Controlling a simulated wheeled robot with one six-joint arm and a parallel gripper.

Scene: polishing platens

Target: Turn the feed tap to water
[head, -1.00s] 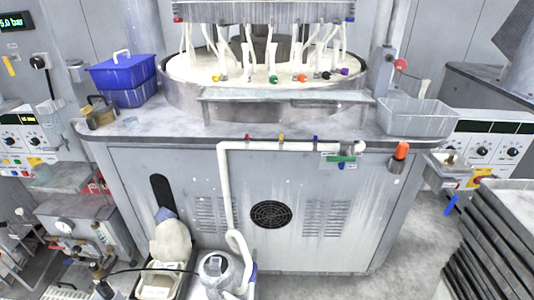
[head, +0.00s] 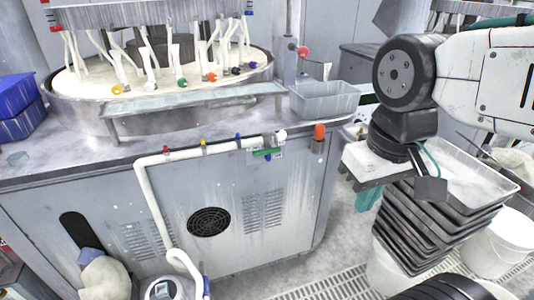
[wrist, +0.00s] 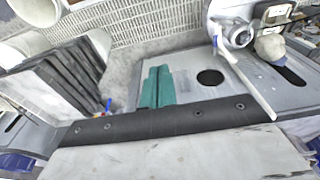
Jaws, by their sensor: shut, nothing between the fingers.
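The feed tap (head: 266,152) shows in the head view as a green lever at the right end of a white pipe (head: 150,190), on the cabinet front below the counter edge. A small label sits behind the lever, too small to read. The lever lies roughly along the pipe. My gripper (head: 366,197) hangs right of the tap, well apart from it, partly hidden behind my wrist. In the wrist view its two green fingers (wrist: 157,88) are together with nothing between them. I cannot make out the tap in the wrist view.
An orange knob (head: 319,132) stands just right of the tap. A grey bin (head: 325,100) sits on the counter above. A stack of dark trays (head: 440,225) and a white bucket (head: 498,245) stand at the right. The floor before the cabinet's right end is clear.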

